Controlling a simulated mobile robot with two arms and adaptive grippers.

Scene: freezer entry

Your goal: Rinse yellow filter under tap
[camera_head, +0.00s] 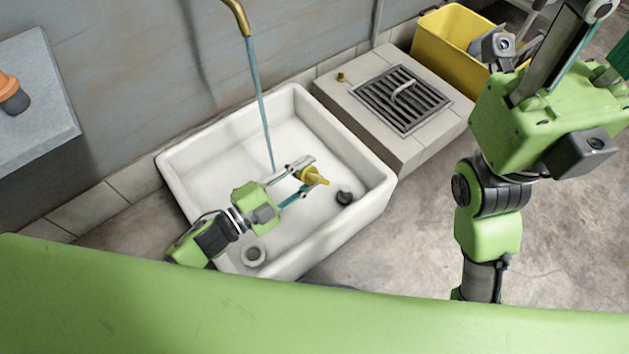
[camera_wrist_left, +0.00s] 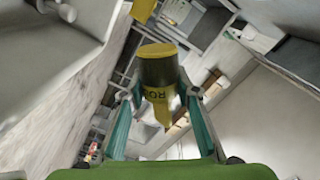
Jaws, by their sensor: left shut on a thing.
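The yellow filter (camera_head: 312,176) is held between the fingers of my left gripper (camera_head: 298,180), over the white sink basin (camera_head: 215,165).
A ledge with a metal grate (camera_head: 402,99) adjoins the sink on the right, with a yellow bin (camera_head: 447,45) behind. A grey shelf (camera_head: 38,100) juts out at left.

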